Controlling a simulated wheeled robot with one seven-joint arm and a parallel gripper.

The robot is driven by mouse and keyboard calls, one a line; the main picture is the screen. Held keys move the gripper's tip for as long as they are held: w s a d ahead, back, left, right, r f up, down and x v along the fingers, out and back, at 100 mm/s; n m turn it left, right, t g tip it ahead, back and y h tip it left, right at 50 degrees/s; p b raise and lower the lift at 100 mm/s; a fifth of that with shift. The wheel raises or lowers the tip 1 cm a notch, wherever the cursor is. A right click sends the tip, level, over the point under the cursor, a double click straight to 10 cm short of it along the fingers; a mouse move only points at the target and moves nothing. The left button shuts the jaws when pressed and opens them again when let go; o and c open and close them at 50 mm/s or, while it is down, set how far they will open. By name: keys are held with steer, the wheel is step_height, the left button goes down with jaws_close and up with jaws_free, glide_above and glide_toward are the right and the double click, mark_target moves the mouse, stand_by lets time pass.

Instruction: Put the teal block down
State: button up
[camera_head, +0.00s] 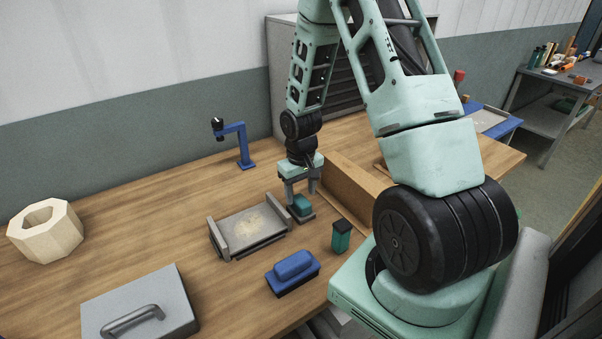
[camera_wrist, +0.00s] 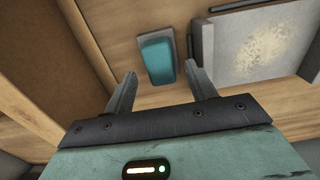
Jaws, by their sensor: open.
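The teal block (camera_head: 301,206) has a grey base and stands on the wooden table, just right of the grey tray. It also shows in the wrist view (camera_wrist: 157,58), ahead of the two fingers. My gripper (camera_head: 299,198) points down over the block with its fingers apart. In the wrist view the gripper (camera_wrist: 161,72) is open, and a gap shows between each finger and the block. The head view partly hides the block behind the fingers.
The grey tray (camera_head: 220,237) with a sandy patch lies left of the block. A brown wooden box (camera_head: 352,186) stands close on the right. A dark green container (camera_head: 341,238) and a blue brush (camera_head: 293,267) are in front. Bare table lies left of the tray.

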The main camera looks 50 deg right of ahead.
mark_target(301, 200)
step_height(301, 200, up, 8)
steer(key=s+a+r+n, duration=0.2)
steer(key=a+r+n, duration=0.1)
steer(key=a, duration=0.8)
steer(key=s+a+r+n, duration=0.1)
steer(key=a+r+n, duration=0.15)
steer(key=a, duration=0.75)
steer(key=s+a+r+n, duration=0.2)
steer(key=s+a, duration=0.4)
steer(key=s, duration=0.2)
steer(key=s+a+r+n, duration=0.2)
steer(key=s+a+n, duration=0.1)
steer(key=s+a, duration=0.4)
steer(key=shift+s+r+y+b, duration=0.3)
steer(key=shift+s+b, duration=0.1)
steer(key=shift+b, duration=0.05)
steer(key=shift+o, duration=0.3)
